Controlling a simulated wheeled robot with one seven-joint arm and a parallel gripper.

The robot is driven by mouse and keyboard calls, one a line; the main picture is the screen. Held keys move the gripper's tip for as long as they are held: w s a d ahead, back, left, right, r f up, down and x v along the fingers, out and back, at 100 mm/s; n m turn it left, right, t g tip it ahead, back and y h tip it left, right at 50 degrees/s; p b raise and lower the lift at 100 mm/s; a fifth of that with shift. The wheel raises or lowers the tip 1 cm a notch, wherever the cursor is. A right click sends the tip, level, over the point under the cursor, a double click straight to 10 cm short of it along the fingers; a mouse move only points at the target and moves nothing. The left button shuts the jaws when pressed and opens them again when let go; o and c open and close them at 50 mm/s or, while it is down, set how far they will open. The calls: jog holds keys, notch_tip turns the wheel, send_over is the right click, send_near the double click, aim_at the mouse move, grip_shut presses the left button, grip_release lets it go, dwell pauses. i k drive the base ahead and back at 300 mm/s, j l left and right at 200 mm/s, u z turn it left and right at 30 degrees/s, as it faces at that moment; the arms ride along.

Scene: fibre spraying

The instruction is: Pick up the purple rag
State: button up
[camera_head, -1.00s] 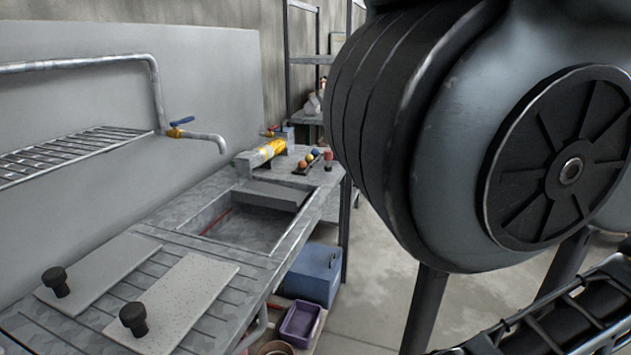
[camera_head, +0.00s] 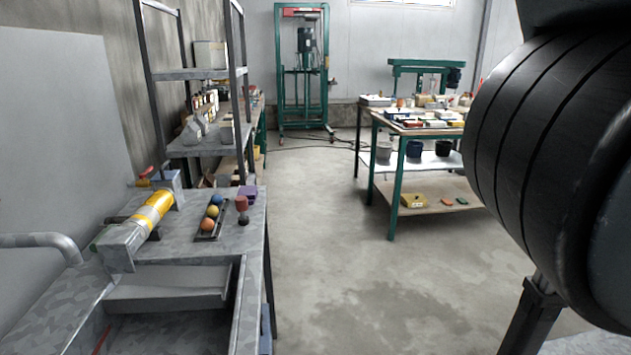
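A small purple thing (camera_head: 247,191) lies at the far right end of the metal workbench (camera_head: 180,246), behind a red-topped dark object (camera_head: 242,208). It may be the purple rag, but it is too small and partly covered to tell. My gripper is not in view. A large dark rounded body fills the right edge of the picture and hides what is behind it.
On the bench are a yellow cylinder (camera_head: 153,212) and a tray with colored balls (camera_head: 211,216). A sink opening (camera_head: 150,325) is nearer. Shelves (camera_head: 193,74) stand behind. A green-legged table (camera_head: 391,197) stands right. The floor between is clear.

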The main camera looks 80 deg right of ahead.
aim_at(251, 192)
jog(key=z, duration=1.25)
jog(key=u, duration=1.15)
jog(key=z, duration=0.2)
jog(key=k+z, duration=0.1)
jog(key=z, duration=1.05)
